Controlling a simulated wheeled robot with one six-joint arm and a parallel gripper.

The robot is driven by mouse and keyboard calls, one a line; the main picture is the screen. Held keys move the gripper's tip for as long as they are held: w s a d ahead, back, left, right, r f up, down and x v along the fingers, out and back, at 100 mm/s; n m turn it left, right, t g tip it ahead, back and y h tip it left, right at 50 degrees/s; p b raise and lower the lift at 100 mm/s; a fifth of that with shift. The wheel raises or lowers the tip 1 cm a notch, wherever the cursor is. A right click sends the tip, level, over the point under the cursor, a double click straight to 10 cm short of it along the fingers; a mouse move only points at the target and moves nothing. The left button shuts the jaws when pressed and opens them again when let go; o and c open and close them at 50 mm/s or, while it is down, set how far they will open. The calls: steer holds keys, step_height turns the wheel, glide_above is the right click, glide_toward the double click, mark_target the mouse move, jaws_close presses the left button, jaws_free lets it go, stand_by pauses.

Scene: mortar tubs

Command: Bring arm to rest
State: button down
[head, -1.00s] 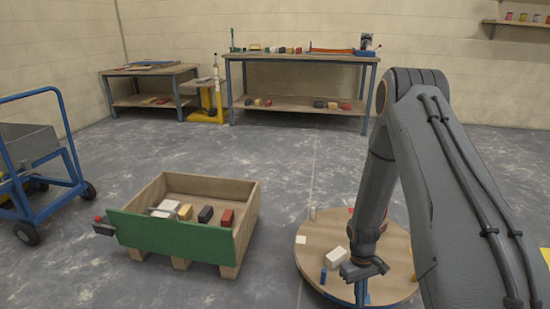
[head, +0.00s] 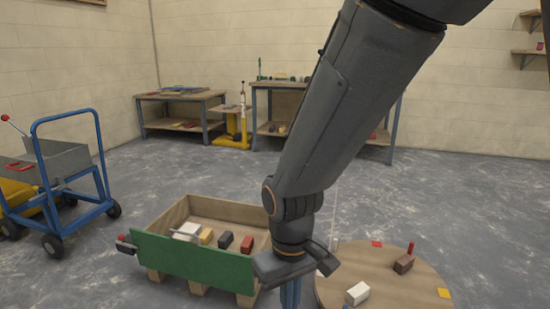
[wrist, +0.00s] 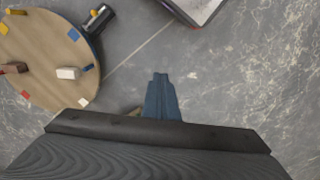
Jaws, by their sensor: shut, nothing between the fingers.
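My arm reaches down from the top right across the middle of the head view. My gripper (head: 290,296) points down in front of the right end of the green-fronted wooden crate, left of the round wooden table (head: 385,278). Its blue fingers are cut off by the bottom edge of the picture. In the wrist view my gripper (wrist: 160,82) shows the blue fingers together, with nothing between them and bare grey floor beyond.
The wooden crate (head: 167,258) holds several blocks. The round table carries a white block (head: 357,293) and a brown block (head: 403,264). A blue trolley (head: 72,180) stands at the left, workbenches (head: 180,97) at the back. Open floor lies between.

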steer(key=s+a+r+n, duration=0.1)
steer(key=s+a+r, duration=0.25)
steer(key=s, duration=0.45)
steer(key=d+r+m+p, duration=0.3)
steer(key=d+r+p, duration=0.7)
steer(key=r+p, duration=0.2)
steer(key=d+r+m+p, duration=0.3)
steer(key=d+r+p, duration=0.6)
steer(key=r+p, duration=0.4)
steer(key=shift+s+d+m+p, duration=0.3)
steer(key=shift+d+p, duration=0.1)
steer(key=shift+p, duration=0.5)
steer(key=shift+d+r, duration=0.1)
